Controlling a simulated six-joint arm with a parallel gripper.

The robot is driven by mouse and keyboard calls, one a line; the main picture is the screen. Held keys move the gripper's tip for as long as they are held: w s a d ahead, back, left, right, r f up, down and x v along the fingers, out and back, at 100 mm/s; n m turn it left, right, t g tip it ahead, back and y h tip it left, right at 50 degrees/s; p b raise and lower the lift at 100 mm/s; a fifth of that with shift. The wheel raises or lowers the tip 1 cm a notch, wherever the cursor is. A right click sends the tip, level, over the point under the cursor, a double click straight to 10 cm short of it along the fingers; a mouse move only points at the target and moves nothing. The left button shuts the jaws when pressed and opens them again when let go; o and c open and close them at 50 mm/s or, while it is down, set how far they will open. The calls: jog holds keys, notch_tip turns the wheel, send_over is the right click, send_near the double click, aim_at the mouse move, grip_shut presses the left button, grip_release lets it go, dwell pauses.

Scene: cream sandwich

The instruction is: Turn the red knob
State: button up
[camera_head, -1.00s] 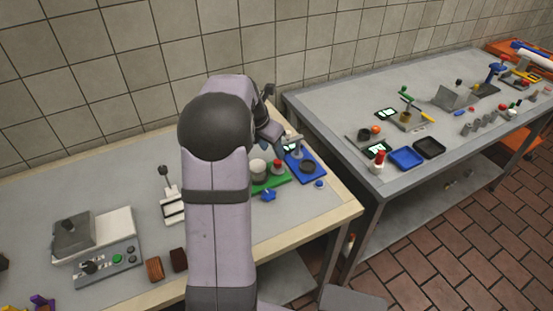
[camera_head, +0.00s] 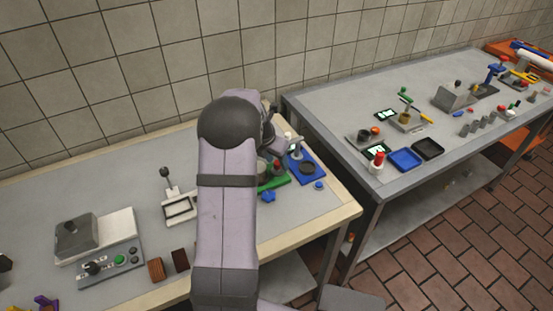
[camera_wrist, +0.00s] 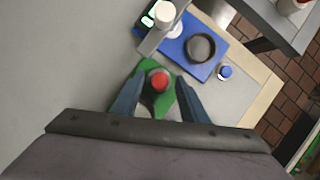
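The red knob (camera_wrist: 160,80) sits on a green base (camera_wrist: 148,66) in the wrist view. My gripper (camera_wrist: 158,92) is open, with one dark blue finger on each side of the knob in the picture. I cannot tell how high the fingers are above it or whether they touch it. In the head view the red knob (camera_head: 277,165) and green base (camera_head: 277,181) show just right of my arm, which hides part of the base and most of my gripper.
A blue plate (camera_wrist: 190,62) with a dark round dish (camera_wrist: 201,47) and a grey stand with a white cylinder (camera_wrist: 162,14) lie just beyond the green base. A small blue button (camera_wrist: 225,71) is near the table edge. A second table (camera_head: 330,120) stands at the right.

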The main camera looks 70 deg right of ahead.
jog(key=shift+f, duration=0.15)
grip_shut()
jog(key=shift+m, duration=0.3)
jog(key=m+g+p, duration=0.1)
jog(key=m, duration=0.1)
jog(key=m+g+y+p, duration=0.1)
jog(key=m, duration=0.2)
jog(key=shift+w+d, duration=0.15)
jog(key=shift+w, duration=0.05)
jog(key=m+y, duration=0.1)
jog(key=m, duration=0.1)
jog(key=m+g+p, duration=0.1)
jog(key=m, duration=0.2)
jog(key=shift+d+y+p, duration=0.1)
jog(key=shift+y+p, duration=0.2)
jog(key=shift+y, duration=0.1)
jog(key=shift+m, duration=0.3)
